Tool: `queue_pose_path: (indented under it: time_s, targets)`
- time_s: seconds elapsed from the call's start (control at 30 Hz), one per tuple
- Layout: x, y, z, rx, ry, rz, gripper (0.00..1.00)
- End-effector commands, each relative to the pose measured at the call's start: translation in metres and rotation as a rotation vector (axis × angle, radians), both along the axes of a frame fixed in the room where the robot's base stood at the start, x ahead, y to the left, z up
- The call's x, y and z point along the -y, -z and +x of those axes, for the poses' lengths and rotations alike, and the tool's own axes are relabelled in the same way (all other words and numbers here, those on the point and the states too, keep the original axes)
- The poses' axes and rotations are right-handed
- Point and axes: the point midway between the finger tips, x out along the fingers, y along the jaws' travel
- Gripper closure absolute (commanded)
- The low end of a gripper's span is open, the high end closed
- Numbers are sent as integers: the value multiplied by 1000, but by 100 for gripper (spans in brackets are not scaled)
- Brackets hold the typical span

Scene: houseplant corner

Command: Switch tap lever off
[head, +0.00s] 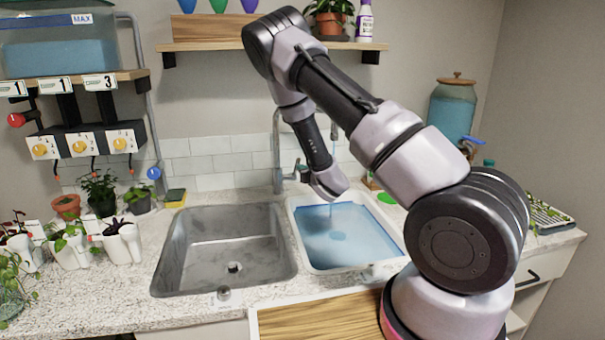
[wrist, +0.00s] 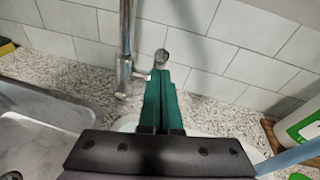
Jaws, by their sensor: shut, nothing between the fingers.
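The chrome tap (head: 277,150) stands behind the two sinks, and its column also shows in the wrist view (wrist: 127,45). Its lever (wrist: 161,57) sticks out to the right of the column and ends in a round tip. My gripper (wrist: 161,75) has its green fingers together and empty, with the tips at or just in front of the lever tip; I cannot tell whether they touch. In the head view my wrist hides the fingers and most of the lever. A thin pale stream (head: 334,150) falls below the spout into the right basin.
The right basin (head: 345,238) holds blue water, and the left sink (head: 230,250) is empty. A yellow sponge (head: 175,198) lies behind the left sink. Potted plants (head: 100,192) stand at the left. A blue water dispenser (head: 452,108) stands at the right. A shelf (head: 205,45) hangs above.

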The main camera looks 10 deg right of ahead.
Motion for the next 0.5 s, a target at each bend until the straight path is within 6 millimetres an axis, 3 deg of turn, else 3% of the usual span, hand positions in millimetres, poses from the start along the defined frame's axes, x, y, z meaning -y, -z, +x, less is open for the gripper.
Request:
queue_pose_path:
  time_s: [0.23, 0.5]
  targets:
    - [-2, -16, 13, -140, -3, -1, 100]
    - [-1, -30, 34, -134, -3, -2, 100]
